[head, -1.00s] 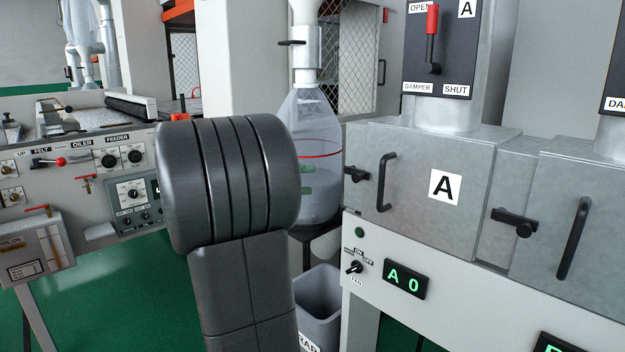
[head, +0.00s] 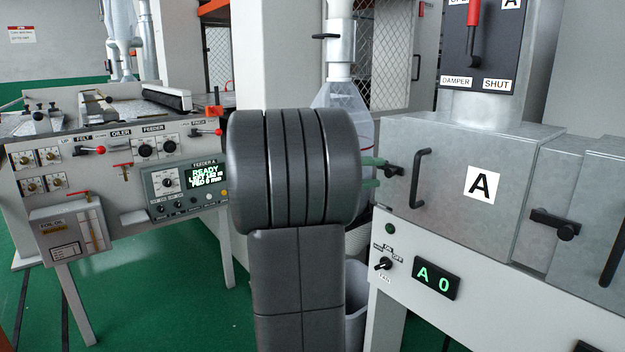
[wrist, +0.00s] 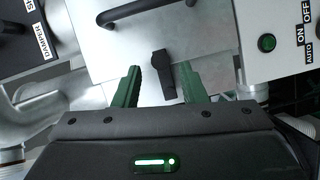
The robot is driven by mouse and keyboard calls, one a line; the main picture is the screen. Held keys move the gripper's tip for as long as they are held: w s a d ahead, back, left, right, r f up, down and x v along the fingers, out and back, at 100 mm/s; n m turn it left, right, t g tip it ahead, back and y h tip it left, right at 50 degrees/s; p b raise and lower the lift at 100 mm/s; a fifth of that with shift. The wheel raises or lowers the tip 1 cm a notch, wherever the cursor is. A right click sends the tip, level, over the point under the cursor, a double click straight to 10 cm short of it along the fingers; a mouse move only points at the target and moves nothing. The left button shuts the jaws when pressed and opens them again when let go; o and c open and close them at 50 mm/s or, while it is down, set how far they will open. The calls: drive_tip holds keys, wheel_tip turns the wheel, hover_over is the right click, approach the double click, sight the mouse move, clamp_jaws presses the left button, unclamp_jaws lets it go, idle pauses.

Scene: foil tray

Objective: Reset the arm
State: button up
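My arm stands upright in the middle of the head view and hides most of my gripper (head: 376,171). Only its two green fingertips show past the arm's right side, close to the black latch (head: 394,171) on the left edge of the grey metal box marked A (head: 455,150). In the wrist view my gripper (wrist: 158,70) has its green fingers spread apart, with nothing held. The black latch (wrist: 163,75) appears between and beyond the fingertips; I cannot tell whether they touch it.
A control panel (head: 110,155) with a lit feeder display (head: 207,174) stands at left. A damper lever (head: 473,35) is above box A, and a lit A 0 display (head: 436,281) below it. A clear bag (head: 340,96) hangs behind my arm. Green floor is open at lower left.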

sight(391, 169)
drive_tip(key=x, duration=0.5)
idle(0.3)
drive_tip(key=v, duration=1.4)
drive_tip(key=x, duration=1.3)
drive_tip(key=shift+d, duration=0.3)
drive_tip(key=shift+w+d+f, duration=0.1)
drive_tip(key=shift+w+d, duration=0.05)
drive_tip(key=shift+d, duration=0.2)
drive_tip(key=shift+a+f+m+y, duration=0.15)
drive_tip(key=shift+f+m+y, duration=0.3)
drive_tip(key=shift+m, duration=0.55)
